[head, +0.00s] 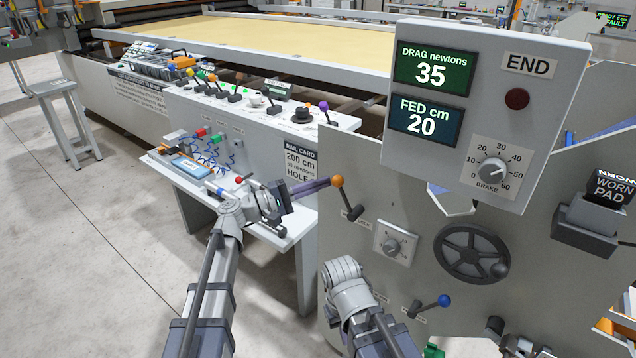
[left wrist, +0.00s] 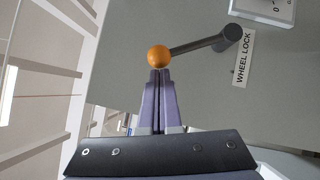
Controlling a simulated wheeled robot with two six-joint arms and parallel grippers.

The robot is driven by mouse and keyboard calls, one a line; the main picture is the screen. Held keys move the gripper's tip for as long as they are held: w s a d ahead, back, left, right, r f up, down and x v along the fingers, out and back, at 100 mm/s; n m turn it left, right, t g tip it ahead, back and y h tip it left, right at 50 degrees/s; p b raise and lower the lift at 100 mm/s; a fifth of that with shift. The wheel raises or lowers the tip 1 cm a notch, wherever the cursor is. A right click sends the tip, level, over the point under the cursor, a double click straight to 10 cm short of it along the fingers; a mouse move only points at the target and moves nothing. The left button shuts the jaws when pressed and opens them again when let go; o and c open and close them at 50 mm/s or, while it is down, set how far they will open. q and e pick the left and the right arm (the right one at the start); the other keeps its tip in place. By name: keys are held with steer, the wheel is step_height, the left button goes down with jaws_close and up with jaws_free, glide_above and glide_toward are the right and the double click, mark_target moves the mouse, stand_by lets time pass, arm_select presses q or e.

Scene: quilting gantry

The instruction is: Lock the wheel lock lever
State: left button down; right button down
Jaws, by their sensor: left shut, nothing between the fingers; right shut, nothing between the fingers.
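The wheel lock lever (head: 346,198) is a dark arm with an orange ball on its end, mounted on the grey side panel. In the head view it leans up and left from its pivot. In the left wrist view the lever (left wrist: 196,44) runs from its dark pivot to the orange ball (left wrist: 159,57), beside a "WHEEL LOCK" label. My left gripper (head: 328,183) is shut and empty. Its purple fingertips (left wrist: 160,72) are right at the ball; I cannot tell whether they touch it. My right arm shows at the lower middle; its fingers are not visible.
A dial (head: 394,242), a black handwheel (head: 471,252) and a blue-ball lever (head: 430,305) are on the panel. A display box (head: 485,100) overhangs it, reading drag 35, fed 20. A bench with a tray (head: 190,168) stands left; open floor lies further left.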

arm_select(q)
steer(key=s+d+r+m+g+y+p, duration=0.1)
steer(key=s+d+r+m+y+p, duration=0.2)
steer(key=p, duration=1.1)
steer(key=s+d+m+y, duration=0.2)
steer(key=s+d+m, duration=0.1)
steer(key=d+m, duration=0.2)
steer(key=shift+s+d+r+y, duration=0.25)
steer(key=shift+d+r+y, duration=0.1)
steer(key=shift+d, duration=0.1)
steer(key=shift+s+d, duration=0.1)
steer(key=shift+s, duration=0.05)
steer(key=shift+r, duration=0.1)
